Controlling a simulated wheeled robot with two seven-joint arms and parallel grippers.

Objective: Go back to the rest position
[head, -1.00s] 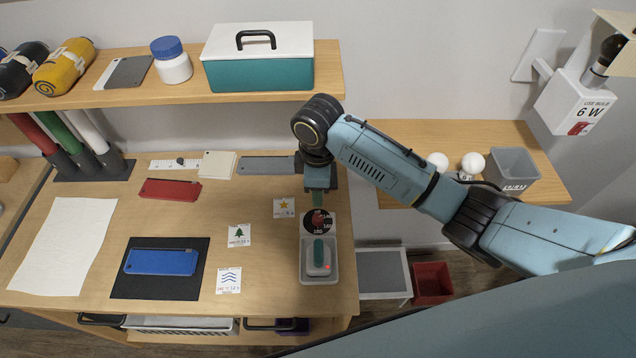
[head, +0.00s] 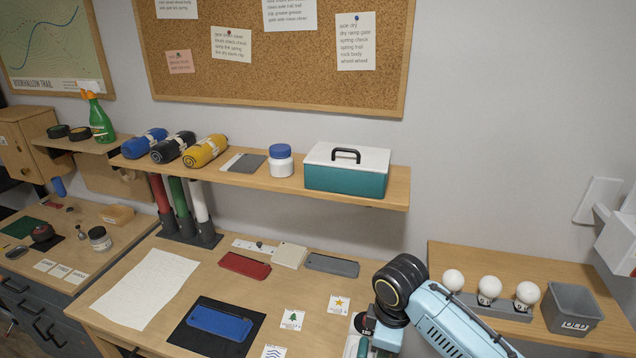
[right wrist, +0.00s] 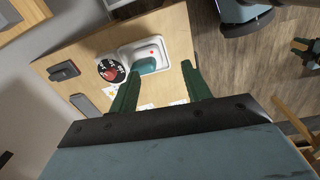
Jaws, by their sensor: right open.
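My right gripper (head: 364,343) is at the bottom edge of the head view, over the front right of the workbench, with its tips partly cut off. In the right wrist view, its two green fingers (right wrist: 160,88) stand apart with nothing held between them. Beyond the fingers lies a pale tray (right wrist: 164,52) holding a teal-and-white device (right wrist: 146,66) with a red light.
The workbench (head: 200,275) holds a red case (head: 245,265), a blue case (head: 220,322) on a black mat and several picture cards. A shelf above bears a teal toolbox (head: 346,178). Right of my arm, a side shelf holds white bulbs (head: 490,287) and a grey bin (head: 572,308).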

